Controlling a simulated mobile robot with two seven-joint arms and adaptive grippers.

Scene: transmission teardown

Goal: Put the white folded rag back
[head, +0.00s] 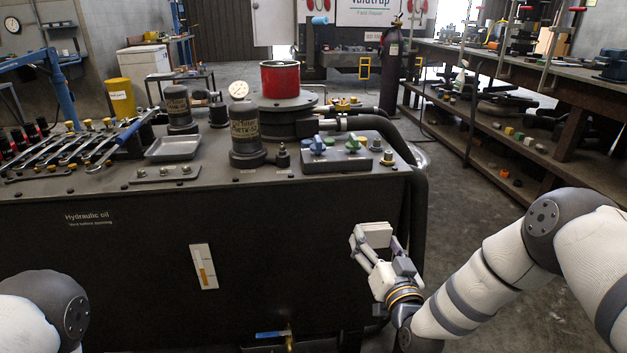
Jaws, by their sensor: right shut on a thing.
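My right gripper (364,246) is in front of the dark hydraulic tank's right part, below its top edge. It is shut on a small white block-like thing, which looks like the white folded rag (375,233). The gripper's fingers partly hide it, and its folds are too small to make out. Only a joint of my left arm shows at the bottom left; my left gripper is out of view.
The hydraulic tank (130,260) fills the foreground. Its top carries wrenches, a metal tray (173,149), filters, a red cylinder (280,79) and a valve block (335,158). A long workbench (480,62) with a cluttered shelf stands right. Floor between is mostly clear.

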